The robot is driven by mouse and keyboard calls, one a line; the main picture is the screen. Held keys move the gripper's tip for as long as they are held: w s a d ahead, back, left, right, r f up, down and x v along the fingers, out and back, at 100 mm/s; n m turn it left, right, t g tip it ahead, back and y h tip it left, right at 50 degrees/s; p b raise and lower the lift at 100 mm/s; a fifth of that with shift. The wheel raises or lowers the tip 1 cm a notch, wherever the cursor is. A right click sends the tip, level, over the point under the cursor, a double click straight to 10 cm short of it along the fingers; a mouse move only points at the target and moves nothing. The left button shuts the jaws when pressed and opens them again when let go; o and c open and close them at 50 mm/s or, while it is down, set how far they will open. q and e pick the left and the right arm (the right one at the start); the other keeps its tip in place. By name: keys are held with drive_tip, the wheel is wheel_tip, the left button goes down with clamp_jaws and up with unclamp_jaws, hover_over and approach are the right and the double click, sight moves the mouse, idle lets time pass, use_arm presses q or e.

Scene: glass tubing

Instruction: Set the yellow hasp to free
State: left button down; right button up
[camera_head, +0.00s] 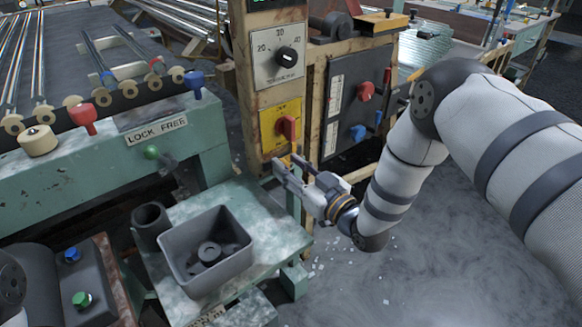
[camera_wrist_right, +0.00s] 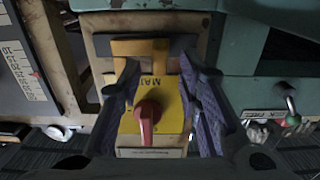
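The yellow hasp looks to be the yellow-orange strip (camera_wrist_right: 140,47) beside the red rotary knob (camera_wrist_right: 146,116) on the yellow plate (camera_wrist_right: 172,117). In the head view the plate (camera_head: 270,128) and knob (camera_head: 288,128) are on the wooden post, and a small yellow piece shows just below, partly hidden by my gripper. My right gripper (camera_head: 288,166) is open just below the knob. In the right wrist view its fingers (camera_wrist_right: 157,78) stand apart on either side of the strip and knob, with nothing visibly gripped. My left gripper is not in view.
A "LOCK FREE" label (camera_head: 157,132) is on the green bench, with a green-knobbed lever (camera_head: 151,152) below it. A grey bin (camera_head: 192,284) stands on the lower shelf. A dark panel (camera_head: 345,110) with red and blue knobs is right of the post. Floor at lower right is mostly clear.

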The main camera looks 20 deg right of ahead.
sight(265, 160)
clamp_jaws()
drive_tip(key=shift+s+a+r+p, duration=0.1)
drive_tip(key=shift+s+a+p, duration=0.15)
drive_tip(key=shift+a, duration=0.4)
drive_tip(key=shift+s+a+p, duration=0.15)
drive_tip(key=shift+s+a, duration=0.1)
drive_tip(key=shift+a, duration=0.4)
unclamp_jaws()
drive_tip(key=shift+a, duration=0.1)
drive_tip(key=v, duration=1.2)
